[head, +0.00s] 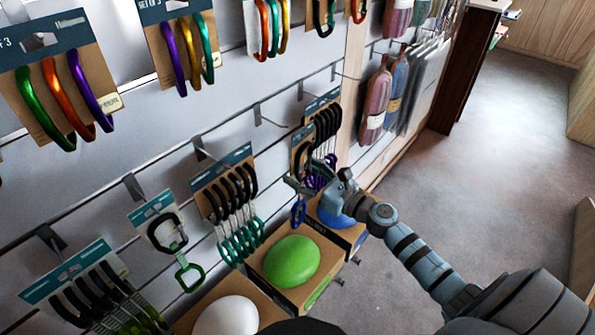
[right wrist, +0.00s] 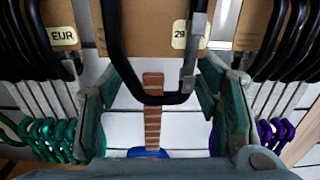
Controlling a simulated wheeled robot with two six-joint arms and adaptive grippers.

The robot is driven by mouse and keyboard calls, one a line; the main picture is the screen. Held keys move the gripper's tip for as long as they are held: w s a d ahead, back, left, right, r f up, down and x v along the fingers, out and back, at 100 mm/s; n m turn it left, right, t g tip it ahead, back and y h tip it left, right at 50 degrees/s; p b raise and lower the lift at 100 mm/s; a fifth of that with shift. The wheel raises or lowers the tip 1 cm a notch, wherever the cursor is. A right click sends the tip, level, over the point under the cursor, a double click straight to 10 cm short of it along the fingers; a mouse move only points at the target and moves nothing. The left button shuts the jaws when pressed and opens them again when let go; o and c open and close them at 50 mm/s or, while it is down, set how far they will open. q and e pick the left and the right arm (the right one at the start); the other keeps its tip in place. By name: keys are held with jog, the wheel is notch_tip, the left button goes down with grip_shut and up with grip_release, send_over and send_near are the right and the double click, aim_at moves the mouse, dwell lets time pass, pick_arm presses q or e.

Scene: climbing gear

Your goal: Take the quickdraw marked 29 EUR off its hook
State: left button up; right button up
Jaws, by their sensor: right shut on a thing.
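The quickdraw marked 29 (right wrist: 153,99) has a black upper carabiner in front of a brown card with a pale "29" label. Striped brown webbing runs below it to a blue lower end. In the head view its blue lower carabiner (head: 299,213) hangs just left of my right gripper (head: 318,185), which partly covers the rest. My left gripper is not in view.
Quickdraws with green lower carabiners (head: 237,205) hang to the left, and purple ones (right wrist: 272,132) hang close on the right. Boxes with a green helmet-like dome (head: 291,261) and a white one (head: 228,316) stand below. Open floor (head: 480,170) lies to the right.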

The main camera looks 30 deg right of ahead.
jog(key=shift+b+v, duration=0.95)
jog(key=shift+v, duration=0.65)
jog(key=shift+r, duration=0.1)
